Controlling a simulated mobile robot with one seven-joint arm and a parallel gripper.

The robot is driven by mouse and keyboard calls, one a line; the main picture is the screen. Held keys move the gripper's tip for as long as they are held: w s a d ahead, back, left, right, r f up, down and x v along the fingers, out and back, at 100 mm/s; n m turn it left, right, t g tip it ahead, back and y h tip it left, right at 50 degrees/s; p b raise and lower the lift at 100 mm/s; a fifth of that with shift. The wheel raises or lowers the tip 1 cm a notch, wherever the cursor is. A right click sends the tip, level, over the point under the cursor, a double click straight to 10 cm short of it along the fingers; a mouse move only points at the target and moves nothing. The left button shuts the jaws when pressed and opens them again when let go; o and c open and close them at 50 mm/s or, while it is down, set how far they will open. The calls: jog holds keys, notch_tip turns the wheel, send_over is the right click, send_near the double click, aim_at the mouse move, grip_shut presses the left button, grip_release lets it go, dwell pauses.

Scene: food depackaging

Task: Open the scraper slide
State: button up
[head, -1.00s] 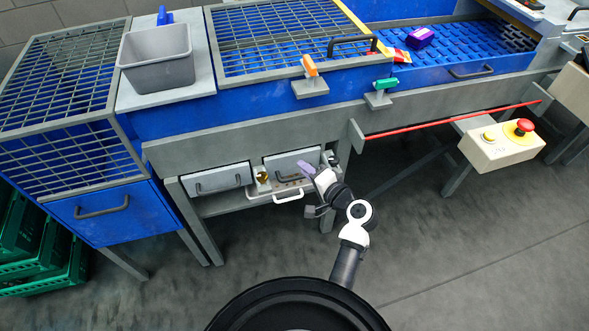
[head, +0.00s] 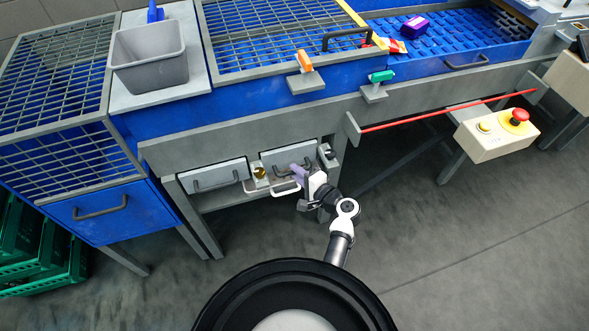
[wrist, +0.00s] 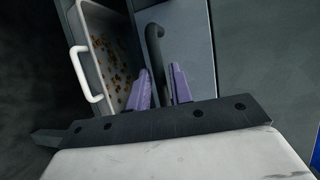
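Two grey drawer fronts sit under the blue machine: a left one (head: 214,174) and a right one (head: 276,155), each with a dark bar handle. No label shows which is the scraper slide. My gripper (head: 297,172) is at the right drawer, its purple fingers by that drawer's handle (head: 308,164). In the wrist view, my open gripper (wrist: 161,72) has a finger on either side of the dark handle (wrist: 153,45). Contact between fingers and handle cannot be told.
A shallow tray with a white handle (wrist: 87,75) sticks out beside the right drawer and holds brown bits (wrist: 118,72). Open floor (head: 440,240) lies to the right.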

jog(key=shift+x, duration=0.8)
grip_shut()
jog(key=shift+s, duration=0.2)
